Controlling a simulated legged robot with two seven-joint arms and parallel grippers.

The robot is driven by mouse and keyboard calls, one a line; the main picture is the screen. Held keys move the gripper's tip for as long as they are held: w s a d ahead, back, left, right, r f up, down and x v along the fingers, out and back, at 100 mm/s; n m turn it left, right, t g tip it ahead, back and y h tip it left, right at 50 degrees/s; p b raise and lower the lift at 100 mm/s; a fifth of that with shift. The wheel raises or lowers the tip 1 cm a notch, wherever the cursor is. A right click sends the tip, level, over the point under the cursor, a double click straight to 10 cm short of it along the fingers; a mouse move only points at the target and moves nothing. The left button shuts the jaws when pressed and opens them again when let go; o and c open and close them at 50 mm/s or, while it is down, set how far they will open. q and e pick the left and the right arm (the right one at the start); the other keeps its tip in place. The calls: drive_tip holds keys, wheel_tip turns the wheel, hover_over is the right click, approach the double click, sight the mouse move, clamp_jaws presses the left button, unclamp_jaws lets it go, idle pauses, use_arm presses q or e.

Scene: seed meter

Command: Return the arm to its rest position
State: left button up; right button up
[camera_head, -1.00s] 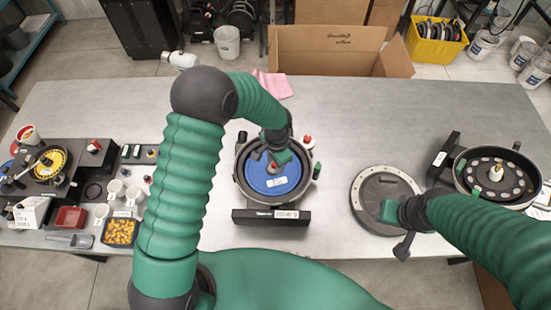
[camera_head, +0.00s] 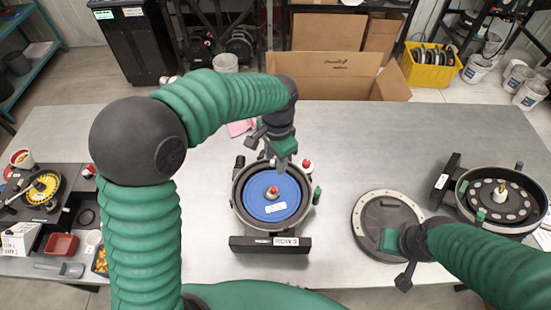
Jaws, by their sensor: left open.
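My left arm comes in from the left and arches over the table. My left gripper (camera_head: 276,158) is open and empty. In the picture it sits just above the far edge of the round seed meter with the blue disc (camera_head: 272,196), clear of the red knob (camera_head: 272,191) at the disc's centre. My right arm comes in from the lower right. My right gripper (camera_head: 398,262) is over the near part of a dark round cover with a pale rim (camera_head: 381,205). Its fingers point down and left, and I cannot tell whether they are apart or touch the cover.
A second round housing (camera_head: 498,203) stands at the right. An open cardboard box (camera_head: 325,75) stands beyond the table. The far right table area is bare.

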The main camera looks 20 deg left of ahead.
use_arm(q)
drive_tip(key=s+a+f+n+t+b, duration=0.1)
drive_tip(key=s+a+f+n+b, duration=0.1)
drive_tip(key=s, duration=0.5)
drive_tip(key=s+a+f+n+t+b, duration=0.1)
drive_tip(key=s+a+f+n+b, duration=0.2)
drive_tip(key=s+f+n, duration=0.3)
drive_tip(key=shift+s+a+f, duration=0.65)
drive_tip(key=shift+s+f, duration=0.05)
drive_tip(key=shift+f, duration=0.15)
drive_tip(key=shift+s, duration=0.1)
drive_tip(key=shift+a, duration=0.1)
